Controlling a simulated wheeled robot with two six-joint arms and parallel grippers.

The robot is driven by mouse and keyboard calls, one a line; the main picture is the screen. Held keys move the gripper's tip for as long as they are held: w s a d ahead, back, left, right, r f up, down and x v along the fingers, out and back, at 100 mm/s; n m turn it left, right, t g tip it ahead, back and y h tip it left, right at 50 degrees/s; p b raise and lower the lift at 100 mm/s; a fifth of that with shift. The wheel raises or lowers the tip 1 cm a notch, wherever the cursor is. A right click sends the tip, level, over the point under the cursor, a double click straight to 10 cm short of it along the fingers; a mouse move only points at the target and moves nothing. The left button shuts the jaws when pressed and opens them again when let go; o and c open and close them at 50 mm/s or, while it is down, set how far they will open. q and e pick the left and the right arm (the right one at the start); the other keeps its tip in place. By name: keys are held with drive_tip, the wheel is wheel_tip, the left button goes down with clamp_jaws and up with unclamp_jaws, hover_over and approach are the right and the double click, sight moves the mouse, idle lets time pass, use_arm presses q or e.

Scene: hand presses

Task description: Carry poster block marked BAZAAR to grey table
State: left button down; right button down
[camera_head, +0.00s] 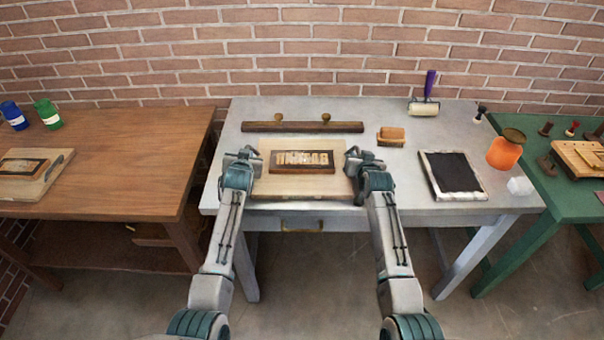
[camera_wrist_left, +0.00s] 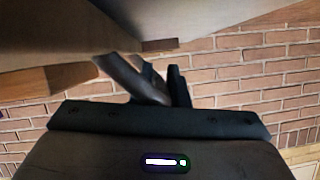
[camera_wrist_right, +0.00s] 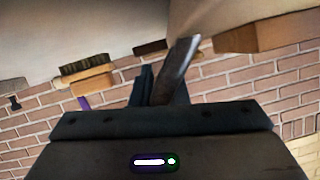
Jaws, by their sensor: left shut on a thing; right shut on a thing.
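The poster block (camera_head: 303,161), dark-framed with pale raised letters too small to read surely, lies on a pale wooden board (camera_head: 265,188) at the middle of the grey table (camera_head: 400,120). My left gripper (camera_head: 252,158) is shut on the board's left edge. My right gripper (camera_head: 355,158) is shut on its right edge. The board also shows close up in the left wrist view (camera_wrist_left: 50,35) and the right wrist view (camera_wrist_right: 215,12). I cannot tell whether the board touches the tabletop.
A dark bar (camera_head: 300,127) lies behind the board. A brush (camera_head: 391,136), roller (camera_head: 424,106) and black ink slab (camera_head: 453,174) are to the right, with an orange jar (camera_head: 504,152). A brown table (camera_head: 130,140) holds another block on a board (camera_head: 35,175). A green table (camera_head: 570,195) stands right.

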use_arm(q)
drive_tip(key=shift+a+f, duration=0.25)
use_arm(e)
drive_tip(key=shift+w+d+f, duration=0.1)
drive_tip(key=shift+d+f, duration=0.15)
use_arm(q)
drive_tip(key=c, duration=1.6)
unclamp_jaws()
use_arm(e)
drive_tip(key=c, duration=1.6)
unclamp_jaws()
use_arm(q)
drive_tip(key=shift+o, duration=1)
drive_tip(key=shift+s+d+r, duration=0.1)
use_arm(e)
drive_tip(key=shift+o, duration=1)
drive_tip(key=shift+r, duration=0.1)
drive_tip(key=shift+s+a, duration=0.15)
drive_tip(key=shift+s, duration=0.05)
use_arm(q)
drive_tip(key=shift+s+d, duration=0.1)
drive_tip(key=shift+s, duration=0.05)
use_arm(e)
drive_tip(key=shift+w, duration=0.1)
